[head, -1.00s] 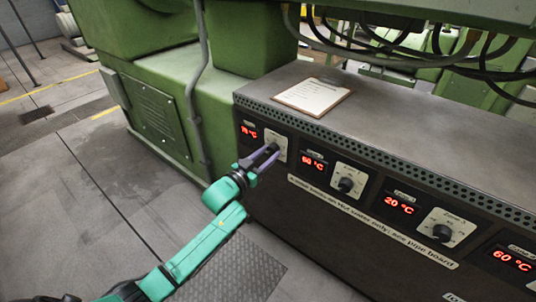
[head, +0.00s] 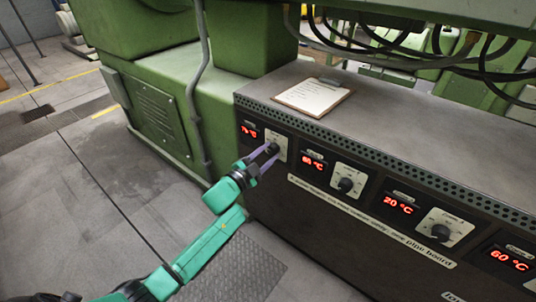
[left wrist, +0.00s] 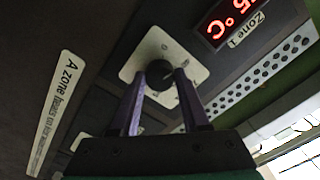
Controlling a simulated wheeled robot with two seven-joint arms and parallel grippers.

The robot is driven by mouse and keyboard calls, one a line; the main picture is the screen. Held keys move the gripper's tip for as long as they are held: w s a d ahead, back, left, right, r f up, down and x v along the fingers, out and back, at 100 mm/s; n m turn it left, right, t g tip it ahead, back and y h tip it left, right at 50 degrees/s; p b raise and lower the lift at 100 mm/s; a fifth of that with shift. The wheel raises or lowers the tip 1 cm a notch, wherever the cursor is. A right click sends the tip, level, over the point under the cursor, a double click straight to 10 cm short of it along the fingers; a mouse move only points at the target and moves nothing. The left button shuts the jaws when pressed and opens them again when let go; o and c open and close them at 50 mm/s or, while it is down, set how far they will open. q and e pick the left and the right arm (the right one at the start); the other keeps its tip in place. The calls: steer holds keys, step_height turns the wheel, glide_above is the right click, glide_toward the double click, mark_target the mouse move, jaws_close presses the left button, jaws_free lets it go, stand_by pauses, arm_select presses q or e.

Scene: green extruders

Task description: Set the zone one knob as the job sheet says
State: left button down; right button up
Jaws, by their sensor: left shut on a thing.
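The zone one knob (left wrist: 158,72) is a dark round knob on a pale plate (left wrist: 150,50) at the left end of the control panel. In the left wrist view the "Zone 1" display (left wrist: 228,20) beside it shows red digits ending in 5 °C, partly cut off. My left gripper (head: 266,158) has its two purple fingers on either side of the knob and is shut on it; it also shows in the left wrist view (left wrist: 160,80). The job sheet (head: 312,96) lies on a clipboard on top of the panel, its writing too small to read. My right gripper is not in view.
More displays and knobs run to the right along the panel, including a second knob (head: 346,185) and a third knob (head: 441,232). Black hoses (head: 400,40) hang above the panel top. The floor (head: 60,200) at left is clear.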

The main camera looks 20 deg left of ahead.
arm_select(q)
steer(key=shift+f+m, duration=0.1)
steer(key=shift+m, duration=1)
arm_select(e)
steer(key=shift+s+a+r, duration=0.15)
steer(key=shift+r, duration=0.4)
arm_select(q)
steer(key=shift+m, duration=0.3)
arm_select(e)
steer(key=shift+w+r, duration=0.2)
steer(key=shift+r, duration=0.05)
arm_select(q)
steer(key=shift+c, duration=2)
jaws_free()
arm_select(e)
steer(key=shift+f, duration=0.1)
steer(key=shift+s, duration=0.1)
arm_select(q)
steer(key=p+v, duration=0.2)
steer(key=v, duration=1.2)
steer(key=shift+s, duration=0.3)
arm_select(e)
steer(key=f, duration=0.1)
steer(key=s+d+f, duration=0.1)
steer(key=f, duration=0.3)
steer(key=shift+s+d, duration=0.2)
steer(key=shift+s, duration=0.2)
